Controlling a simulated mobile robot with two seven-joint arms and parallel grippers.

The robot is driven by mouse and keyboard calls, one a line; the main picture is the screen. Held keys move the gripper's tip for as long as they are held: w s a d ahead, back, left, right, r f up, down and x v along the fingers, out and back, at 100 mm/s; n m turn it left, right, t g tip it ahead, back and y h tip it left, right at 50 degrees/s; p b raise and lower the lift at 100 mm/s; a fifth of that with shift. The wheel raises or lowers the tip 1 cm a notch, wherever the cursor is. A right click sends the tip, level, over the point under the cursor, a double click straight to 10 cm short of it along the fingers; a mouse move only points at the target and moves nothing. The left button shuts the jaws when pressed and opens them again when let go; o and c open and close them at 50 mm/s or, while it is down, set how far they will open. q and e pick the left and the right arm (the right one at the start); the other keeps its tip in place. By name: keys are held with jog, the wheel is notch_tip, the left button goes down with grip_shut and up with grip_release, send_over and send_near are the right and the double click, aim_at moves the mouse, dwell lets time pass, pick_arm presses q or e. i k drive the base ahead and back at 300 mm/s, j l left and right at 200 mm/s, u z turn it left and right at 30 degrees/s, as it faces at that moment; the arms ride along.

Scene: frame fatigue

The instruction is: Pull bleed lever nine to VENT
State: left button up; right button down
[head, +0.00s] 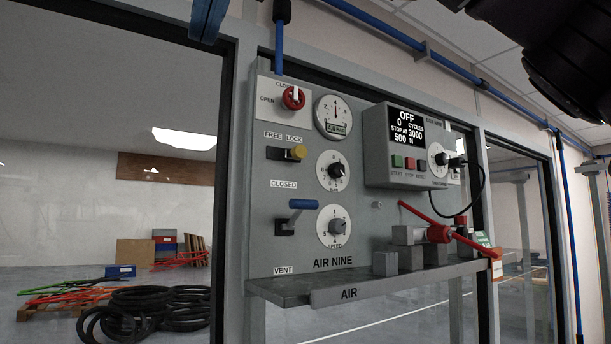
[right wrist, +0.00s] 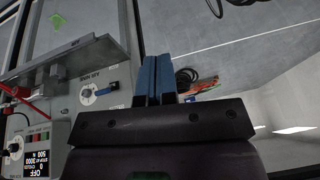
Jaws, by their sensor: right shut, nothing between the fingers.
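The panel marked AIR NINE (head: 268,210) carries a bleed lever with a blue handle (head: 303,204) on a black mount. The handle sticks out level, between the CLOSED label (head: 284,183) above and the VENT label (head: 284,271) below, nearer CLOSED. My right gripper (head: 207,20) shows its blue fingers at the top edge, pointing down, above and left of the lever in the picture. In the right wrist view its fingers (right wrist: 158,78) are shut and empty. The blue handle (right wrist: 105,91) shows there upside down, left of the fingers and apart from them. My left gripper is not in view.
Above the lever are a yellow-knobbed switch (head: 299,152) and a red knob (head: 294,98). Dials sit to its right. A grey shelf (head: 350,293) juts out below. A control box (head: 407,145) and a red-handled fixture (head: 437,233) stand further right.

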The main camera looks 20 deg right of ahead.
aim_at(300, 205)
jog(key=i+l, duration=0.9)
jog(key=i, duration=0.25)
